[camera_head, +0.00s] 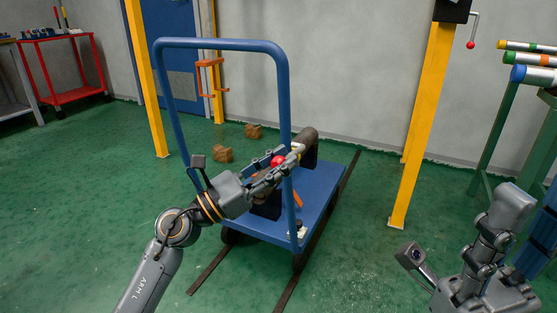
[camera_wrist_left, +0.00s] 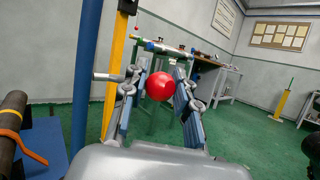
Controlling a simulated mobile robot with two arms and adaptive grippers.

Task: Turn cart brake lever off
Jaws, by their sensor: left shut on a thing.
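The blue cart (camera_head: 318,187) stands mid-floor with its tall tube handle (camera_head: 283,95) toward me. A red ball knob (camera_head: 278,160) is beside the handle's right post. My left gripper (camera_head: 290,158) is shut on this knob. In the left wrist view the red knob (camera_wrist_left: 160,86) sits between the two fingers, and a grey bar (camera_wrist_left: 108,77) runs from the blue post toward the left finger. The fingers hide much of the lever. Part of my right gripper (camera_head: 505,230) shows at lower right, away from the cart; its opening is unclear.
A dark pipe (camera_head: 310,145) lies on the cart behind my left gripper. A yellow post (camera_head: 420,130) stands to the right. A green rack (camera_head: 490,140) holds pipes with coloured ends. A red table (camera_head: 63,72) stands far left. The green floor around the cart is mostly clear.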

